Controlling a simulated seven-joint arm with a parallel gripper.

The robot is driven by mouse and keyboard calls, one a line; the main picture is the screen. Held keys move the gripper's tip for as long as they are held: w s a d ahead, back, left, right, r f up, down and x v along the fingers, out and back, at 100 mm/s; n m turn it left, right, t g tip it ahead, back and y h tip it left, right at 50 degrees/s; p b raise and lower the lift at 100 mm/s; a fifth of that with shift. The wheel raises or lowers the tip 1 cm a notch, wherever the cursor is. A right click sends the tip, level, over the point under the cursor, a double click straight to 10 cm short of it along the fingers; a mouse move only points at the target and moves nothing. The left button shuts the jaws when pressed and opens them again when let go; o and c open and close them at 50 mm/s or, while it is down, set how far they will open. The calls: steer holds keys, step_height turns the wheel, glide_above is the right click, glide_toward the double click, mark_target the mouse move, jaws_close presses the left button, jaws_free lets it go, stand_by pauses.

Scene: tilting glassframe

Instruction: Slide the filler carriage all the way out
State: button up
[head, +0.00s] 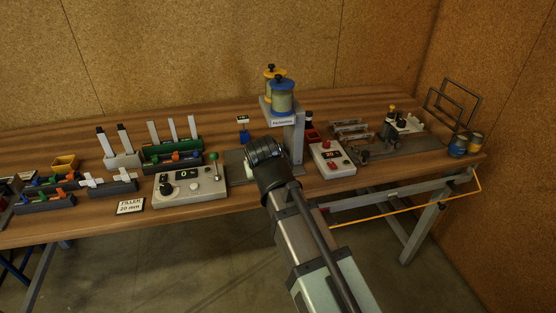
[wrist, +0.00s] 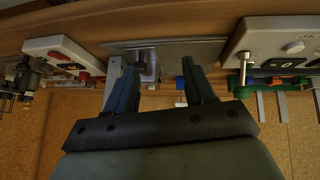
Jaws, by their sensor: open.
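The filler station's pale column (head: 296,145) stands near the middle of the bench. A blue-lidded jar (head: 282,98) and a yellow-lidded jar (head: 272,73) sit on top of it. My arm hides most of the station's lower part and its base plate (head: 232,160); the plate also shows in the wrist view (wrist: 190,50). My gripper (wrist: 160,66) is open over the plate, its two dark fingers apart. A grey metal part (wrist: 148,66), possibly the carriage, shows between them, nearer the left finger. I cannot tell whether a finger touches it, nor how far the carriage is out.
A control box with a green-knobbed lever (head: 190,185) stands left of the station. A box with red buttons (head: 332,159) stands to its right. A fixture (head: 390,135), wire frames (head: 465,100) and tins (head: 458,145) are at the far right. Racks (head: 172,148) fill the left.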

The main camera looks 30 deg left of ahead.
steer(key=w+r+m+t, duration=0.2)
steer(key=w+r+m, duration=0.2)
steer(key=m, duration=0.1)
steer(key=x, duration=1.3)
steer(key=shift+w+d+f, duration=0.15)
steer(key=shift+f, duration=0.1)
steer(key=shift+c, duration=0.2)
jaws_close()
